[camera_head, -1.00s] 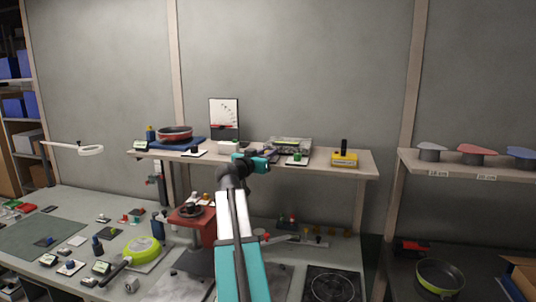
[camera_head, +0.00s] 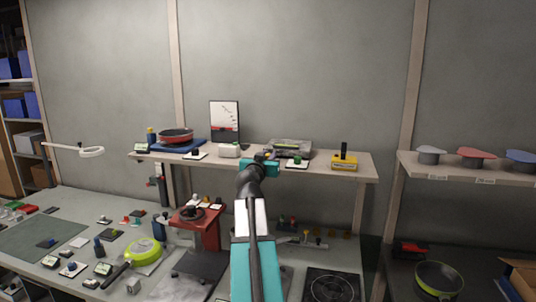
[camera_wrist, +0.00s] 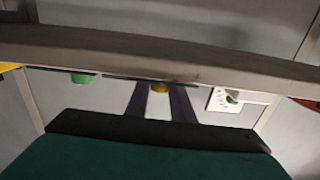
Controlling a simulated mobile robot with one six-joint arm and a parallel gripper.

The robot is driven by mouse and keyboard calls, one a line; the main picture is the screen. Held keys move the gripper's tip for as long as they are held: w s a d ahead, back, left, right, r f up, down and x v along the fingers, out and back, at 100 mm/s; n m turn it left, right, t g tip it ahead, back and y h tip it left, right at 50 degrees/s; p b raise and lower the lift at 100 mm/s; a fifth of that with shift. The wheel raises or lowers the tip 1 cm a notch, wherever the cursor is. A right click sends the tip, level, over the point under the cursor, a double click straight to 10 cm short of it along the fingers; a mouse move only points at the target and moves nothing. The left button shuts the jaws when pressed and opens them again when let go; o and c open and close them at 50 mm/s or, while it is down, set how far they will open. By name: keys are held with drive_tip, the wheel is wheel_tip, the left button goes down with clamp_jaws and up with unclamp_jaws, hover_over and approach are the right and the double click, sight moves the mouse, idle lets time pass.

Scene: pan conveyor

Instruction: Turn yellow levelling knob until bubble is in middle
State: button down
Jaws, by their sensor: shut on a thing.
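The yellow levelling knob (camera_wrist: 160,87) shows in the wrist view between the two dark fingers of my gripper (camera_wrist: 159,92). The gripper is shut on it. In the head view my gripper (camera_head: 262,161) is at the front edge of the raised shelf, in front of a flat silver-grey device (camera_head: 290,147). The knob is tiny there and mostly hidden by the gripper. I cannot make out the level's bubble in either view.
The raised shelf (camera_head: 330,174) also holds a green knob on a white plate (camera_head: 297,161), a yellow box with a black post (camera_head: 344,162), a white box (camera_head: 229,150) and a red pan (camera_head: 175,135). The shelf edge is close above my fingers in the wrist view.

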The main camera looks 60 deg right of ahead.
idle(0.4)
drive_tip(key=c, duration=1.5)
unclamp_jaws()
drive_tip(key=shift+c, duration=0.2)
drive_tip(key=shift+a, duration=0.1)
drive_tip(key=b+v, duration=0.7)
drive_tip(key=v, duration=0.6)
drive_tip(key=shift+s+a+b, duration=0.25)
drive_tip(key=shift+s+b, duration=0.05)
drive_tip(key=shift+b, duration=0.05)
drive_tip(key=shift+r, duration=0.1)
